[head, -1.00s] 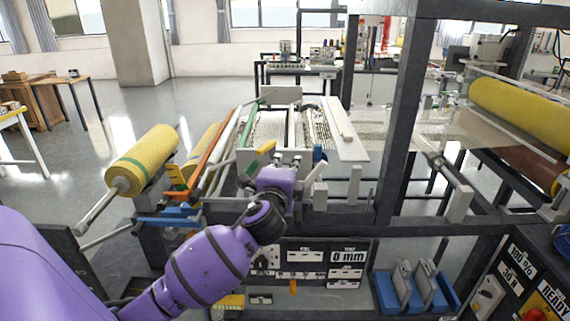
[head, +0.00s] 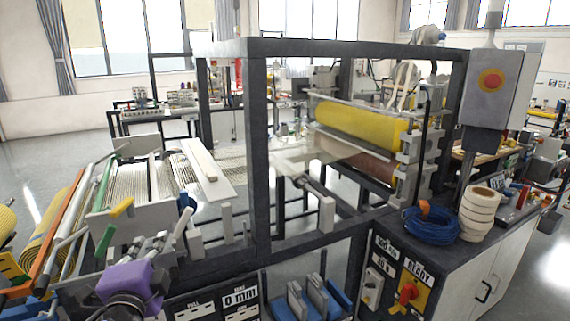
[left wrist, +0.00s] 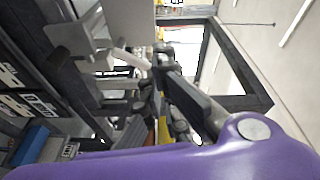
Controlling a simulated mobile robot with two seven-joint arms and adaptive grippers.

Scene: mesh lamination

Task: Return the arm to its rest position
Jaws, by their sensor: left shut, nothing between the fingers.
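My left arm's purple wrist shows at the lower left of the head view, and the left gripper (head: 150,248) is beyond it, in front of the laminating machine (head: 258,150). Its fingers are small and hard to separate from the grey machine parts there. In the left wrist view the dark gripper (left wrist: 160,75) is close up, shut and empty, with grey machine brackets (left wrist: 80,38) to its left. I cannot tell whether it touches them. My right gripper is in neither view.
A yellow roll (head: 360,125) is mounted in the dark frame. At right, a cabinet carries a blue cable coil (head: 432,224), stacked tape rolls (head: 478,214) and a box with a red button (head: 491,80). Blue holders (head: 318,300) are at the bottom centre. Open floor lies at far left.

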